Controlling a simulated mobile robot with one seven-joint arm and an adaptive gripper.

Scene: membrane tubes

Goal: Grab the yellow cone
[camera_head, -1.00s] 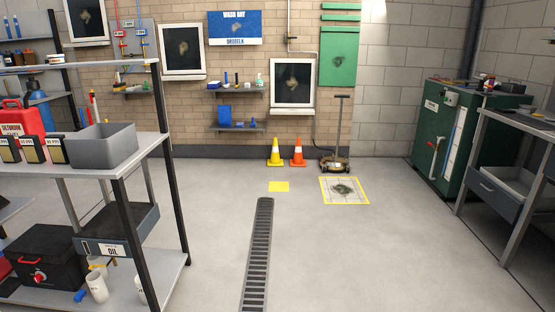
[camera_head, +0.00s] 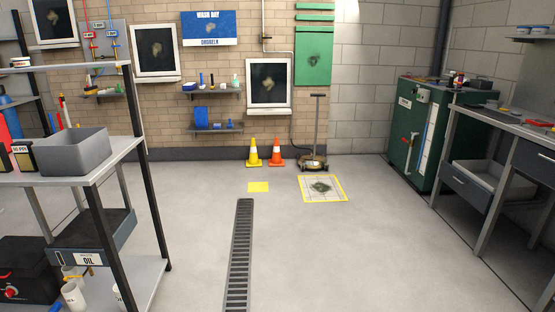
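The yellow cone (camera_head: 253,153) with a white band stands upright on the floor near the back brick wall. An orange cone (camera_head: 276,153) with a white band stands upright close on its right. My gripper is not in view.
A floor drain grate (camera_head: 240,255) runs toward the cones. A metal shelf unit (camera_head: 140,150) stands at left. A wheeled device with a handle (camera_head: 314,162) stands right of the cones. A green cabinet (camera_head: 405,150) and a workbench (camera_head: 470,190) line the right. The middle floor is clear.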

